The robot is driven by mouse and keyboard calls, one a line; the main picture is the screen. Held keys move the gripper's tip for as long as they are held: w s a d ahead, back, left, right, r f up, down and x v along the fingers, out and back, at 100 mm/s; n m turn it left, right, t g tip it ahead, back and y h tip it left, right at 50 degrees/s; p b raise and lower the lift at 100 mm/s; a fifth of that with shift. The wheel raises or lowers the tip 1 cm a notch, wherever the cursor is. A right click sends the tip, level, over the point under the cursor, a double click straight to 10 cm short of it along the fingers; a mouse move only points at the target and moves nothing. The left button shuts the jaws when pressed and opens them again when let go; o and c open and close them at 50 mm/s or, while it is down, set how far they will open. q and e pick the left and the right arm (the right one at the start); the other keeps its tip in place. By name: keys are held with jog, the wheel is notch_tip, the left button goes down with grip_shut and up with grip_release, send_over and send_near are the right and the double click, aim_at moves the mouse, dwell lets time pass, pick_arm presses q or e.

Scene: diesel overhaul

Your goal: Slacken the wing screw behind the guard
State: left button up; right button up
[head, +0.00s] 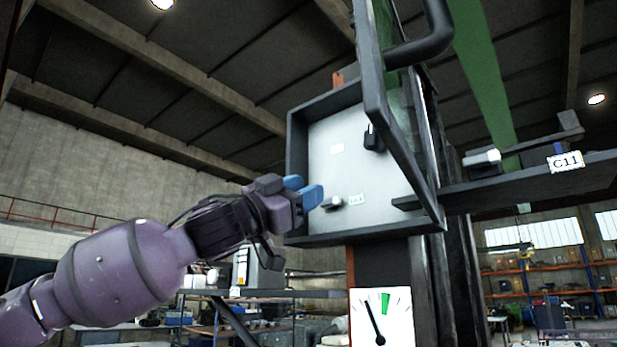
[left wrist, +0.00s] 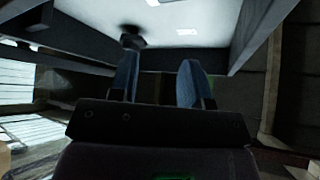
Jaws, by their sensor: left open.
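A dark-framed box with a pale back panel (head: 325,165) hangs on a post. A small dark knob with a pale end (head: 333,202) stands on the panel low down, beside a small label. A black handle-like part (head: 373,138) sits higher, by the dark bar frame (head: 400,130) in front of the box. I cannot tell which is the wing screw. My left gripper (head: 305,194), with blue fingertips, is open and empty, just left of the low knob. In the left wrist view, a dark knob (left wrist: 132,38) shows beyond the left finger of the gripper (left wrist: 160,78), not between the fingers. My right gripper is out of view.
A dark shelf (head: 520,184) labelled C11 juts out at the right and carries a pale-ended part (head: 482,158). A gauge (head: 381,316) with a dark needle is below the box. A thick dark pipe (head: 425,42) bends above.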

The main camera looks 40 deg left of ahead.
pick_arm(q)
jog(key=m+g+h+p, duration=0.1)
jog(key=m+g+p, duration=0.1)
jog(key=m+p, duration=0.1)
jog(key=m+g+p, duration=0.2)
jog(key=m+p, duration=0.1)
jog(key=w+m+g+h+p, duration=0.1)
jog(key=m+g+p, duration=0.1)
jog(key=m+p, duration=0.1)
jog(key=shift+m+h, duration=0.3)
jog(key=shift+m, duration=0.2)
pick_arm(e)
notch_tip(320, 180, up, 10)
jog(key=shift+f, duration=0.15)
pick_arm(q)
jog(key=shift+m+g+b, duration=0.35)
jog(key=shift+m+g, duration=0.05)
jog(key=shift+m, duration=0.2)
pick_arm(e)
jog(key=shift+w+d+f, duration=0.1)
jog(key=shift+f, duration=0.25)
pick_arm(q)
jog(key=shift+w+d+m+g+y+p, duration=0.1)
jog(key=shift+w+m+g+y+p, duration=0.25)
jog(key=shift+w+m+g+y, duration=0.6)
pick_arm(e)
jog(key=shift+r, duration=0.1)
